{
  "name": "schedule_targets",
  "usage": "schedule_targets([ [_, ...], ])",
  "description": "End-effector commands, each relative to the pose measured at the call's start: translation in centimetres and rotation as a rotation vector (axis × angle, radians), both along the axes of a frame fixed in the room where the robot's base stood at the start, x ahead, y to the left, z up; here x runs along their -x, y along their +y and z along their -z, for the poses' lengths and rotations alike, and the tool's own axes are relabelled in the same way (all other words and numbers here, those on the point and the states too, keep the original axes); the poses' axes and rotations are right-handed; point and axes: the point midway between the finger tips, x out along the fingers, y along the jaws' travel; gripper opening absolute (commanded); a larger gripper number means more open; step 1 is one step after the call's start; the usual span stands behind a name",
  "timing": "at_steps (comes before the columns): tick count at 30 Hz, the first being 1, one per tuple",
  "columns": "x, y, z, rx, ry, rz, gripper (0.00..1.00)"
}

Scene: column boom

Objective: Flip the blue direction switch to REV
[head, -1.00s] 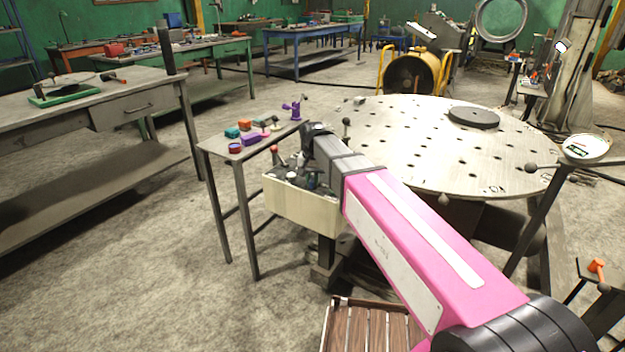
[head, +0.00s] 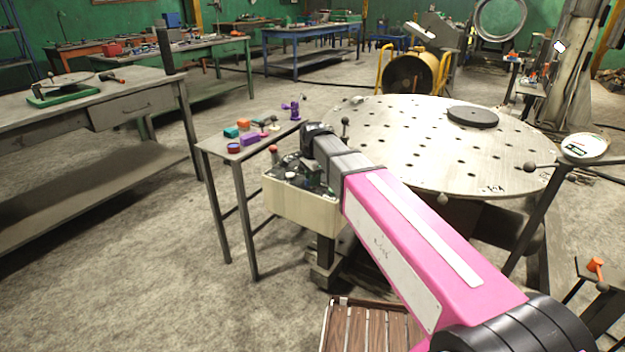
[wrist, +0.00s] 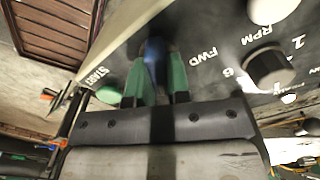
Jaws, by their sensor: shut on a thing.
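A REV label is not visible. My gripper (wrist: 157,82) has its green fingers on both sides of the blue switch and is shut on it. In the head view the control box (head: 300,205) is cream-coloured, and my gripper (head: 318,184) reaches down to its top. The switch is hidden there behind my arm.
A round perforated table (head: 420,135) stands right of the control box. A small table (head: 222,150) with coloured parts stands to its left.

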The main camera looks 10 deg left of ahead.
Motion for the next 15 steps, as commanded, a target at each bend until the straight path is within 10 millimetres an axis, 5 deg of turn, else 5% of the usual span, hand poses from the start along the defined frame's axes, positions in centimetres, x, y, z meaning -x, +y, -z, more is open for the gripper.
schedule_targets([
  [15, 0.05, -0.02, -0.03, -0.001, 0.000, 0.146, 0.00],
])
